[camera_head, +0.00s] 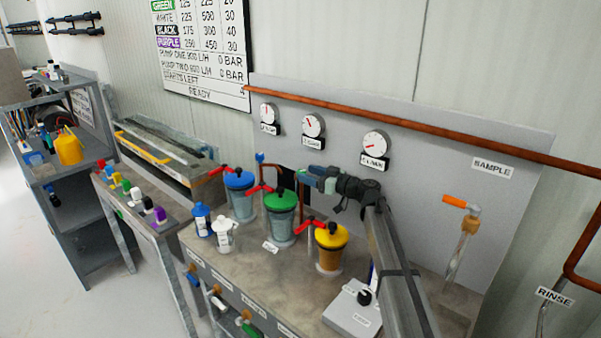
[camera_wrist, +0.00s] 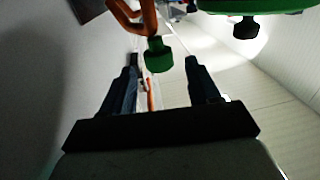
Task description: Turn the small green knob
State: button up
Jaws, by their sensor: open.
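The small green knob (camera_wrist: 159,57) sits at the end of a copper pipe (camera_wrist: 127,14) in the wrist view. My gripper (camera_wrist: 162,63) is open, with one dark finger to each side of the knob in the picture. The gap between the fingertips lines up with the knob; I cannot tell whether the knob is between the tips or just beyond them. No contact shows. In the head view my gripper (camera_head: 310,173) reaches left above the bench, behind the green-lidded pump (camera_head: 281,203). There the knob cannot be told clearly from the fingers.
A blue-lidded pump (camera_head: 239,181) and a yellow-lidded pump (camera_head: 331,238) stand beside the green one, with red handles. A blue knob (camera_head: 260,157) is on a pipe to the left. Gauges (camera_head: 313,125) hang on the panel behind. White and blue bottles stand at the bench's left.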

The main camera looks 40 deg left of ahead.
jog(key=d, duration=0.6)
jog(key=shift+w+d, duration=0.25)
jog(key=shift+w, duration=0.1)
jog(key=shift+a, duration=0.1)
